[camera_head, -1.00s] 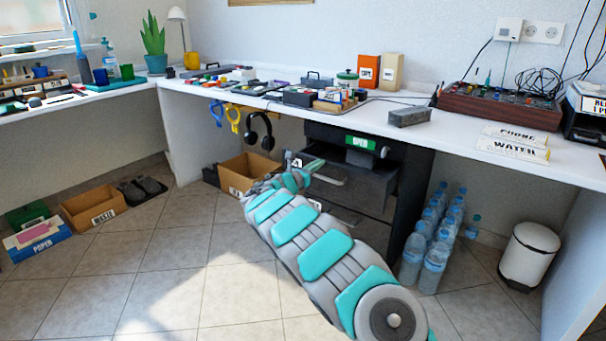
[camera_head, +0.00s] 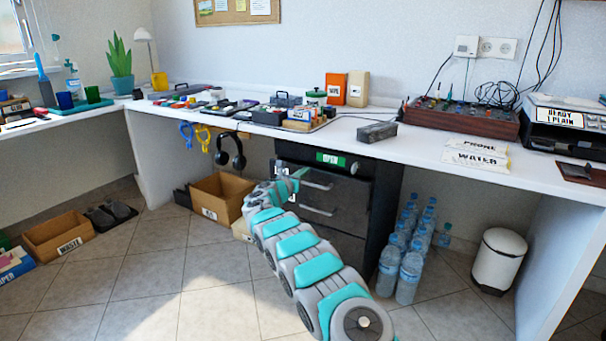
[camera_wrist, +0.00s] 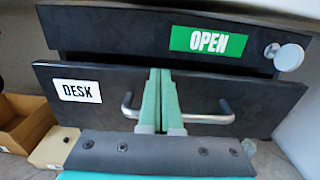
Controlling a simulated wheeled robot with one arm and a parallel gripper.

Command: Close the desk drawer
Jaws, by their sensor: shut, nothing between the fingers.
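The desk drawer (camera_wrist: 225,92) has a dark front, a white DESK label (camera_wrist: 80,91) and a metal bar handle (camera_wrist: 215,118). In the wrist view it sits below a dark panel with a green OPEN sign (camera_wrist: 208,41) and a round knob (camera_wrist: 289,56). Contact is unclear. In the head view the drawer (camera_head: 345,191) is partly behind my gripper (camera_head: 290,176).
Another handle (camera_head: 318,209) shows lower on the cabinet. Cardboard boxes (camera_head: 218,197) stand left of it under the white desk. Several water bottles (camera_head: 408,262) and a white bin (camera_head: 500,261) stand to its right. The tiled floor in front is open.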

